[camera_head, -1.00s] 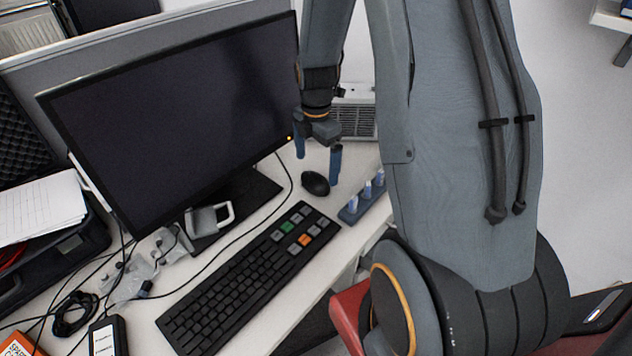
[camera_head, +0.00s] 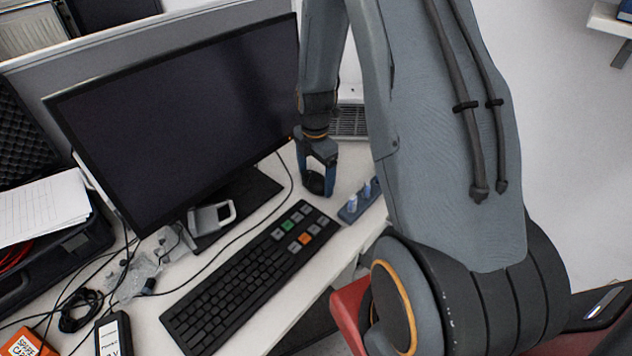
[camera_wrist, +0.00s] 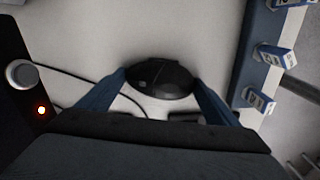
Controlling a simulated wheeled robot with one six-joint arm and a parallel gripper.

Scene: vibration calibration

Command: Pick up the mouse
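The black mouse (camera_wrist: 160,78) lies on the white desk, in the middle of the wrist view. My gripper (camera_wrist: 160,74) is down around it, with one blue finger at its left end and one at its right end. Both fingertips are very close to the mouse; I cannot tell whether they press on it. In the head view, the mouse (camera_head: 315,183) shows dark between the fingers of my gripper (camera_head: 317,186), partly hidden by them. It appears to rest on the desk.
A blue holder with small white-and-blue items (camera_head: 352,208) stands close right of the gripper. The keyboard (camera_head: 250,280) lies in front. The monitor (camera_head: 180,100) and its stand are to the left. A cable runs across the desk beside the mouse.

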